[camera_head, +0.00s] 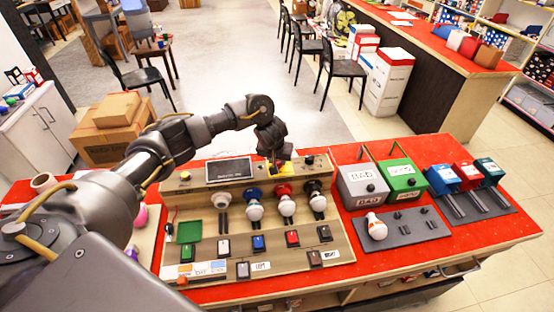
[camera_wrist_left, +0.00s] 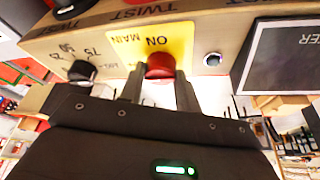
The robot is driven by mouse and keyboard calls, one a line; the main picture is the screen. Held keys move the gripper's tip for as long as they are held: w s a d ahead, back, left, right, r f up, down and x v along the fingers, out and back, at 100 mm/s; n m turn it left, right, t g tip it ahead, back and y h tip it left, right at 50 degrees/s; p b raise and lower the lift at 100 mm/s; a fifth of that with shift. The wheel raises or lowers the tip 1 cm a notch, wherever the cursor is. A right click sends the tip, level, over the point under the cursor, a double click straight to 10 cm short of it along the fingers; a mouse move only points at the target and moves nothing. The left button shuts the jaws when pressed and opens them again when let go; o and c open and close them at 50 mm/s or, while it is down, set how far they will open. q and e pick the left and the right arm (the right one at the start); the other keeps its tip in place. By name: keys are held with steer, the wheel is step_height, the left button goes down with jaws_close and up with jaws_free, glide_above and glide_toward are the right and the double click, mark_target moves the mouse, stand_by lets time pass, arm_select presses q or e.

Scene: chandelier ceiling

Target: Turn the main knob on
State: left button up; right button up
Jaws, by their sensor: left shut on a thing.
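The main knob (camera_wrist_left: 160,65) is a red round knob in the left wrist view. It sits on a yellow plate (camera_wrist_left: 122,43) marked MAIN and ON, whose lettering appears upside down. My left gripper (camera_wrist_left: 160,80) has one finger on each side of the knob and is shut on it. In the head view my left gripper (camera_head: 272,160) reaches the back edge of the wooden control panel (camera_head: 345,250), right of the dark screen (camera_head: 229,170). It covers the knob there, and only some of the yellow plate shows. My right gripper is out of view.
The panel holds several bulbs in coloured sockets and several switches. A black dial (camera_wrist_left: 82,70) and a small silver-rimmed button (camera_wrist_left: 212,60) flank the main knob. A grey BAD box (camera_head: 362,186) and a green box (camera_head: 402,180) stand right on the red tabletop (camera_head: 440,255).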

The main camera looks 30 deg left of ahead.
arm_select(q)
steer(key=m+h+p, duration=0.1)
steer(key=m, duration=0.2)
steer(key=shift+a+m+h, duration=0.15)
steer(key=shift+m+h, duration=0.15)
steer(key=m+h, duration=0.1)
steer(key=m, duration=0.1)
steer(key=shift+m, duration=0.4)
steer(key=shift+a+m+h, duration=0.1)
steer(key=shift+m+h, duration=0.2)
steer(key=shift+m, duration=0.6)
steer(key=m, duration=0.1)
steer(key=m+g+h+b, duration=0.1)
steer(key=m, duration=0.1)
steer(key=shift+w+f+m, duration=0.15)
steer(key=shift+m, duration=0.15)
steer(key=m+g+h+b, duration=0.1)
steer(key=m+b, duration=0.1)
steer(key=m, duration=0.1)
steer(key=shift+w+a+b, duration=0.1)
steer(key=shift+b, duration=0.2)
steer(key=shift+m+g+b, duration=0.6)
steer(key=shift+m+b, duration=0.05)
steer(key=shift+m, duration=0.85)
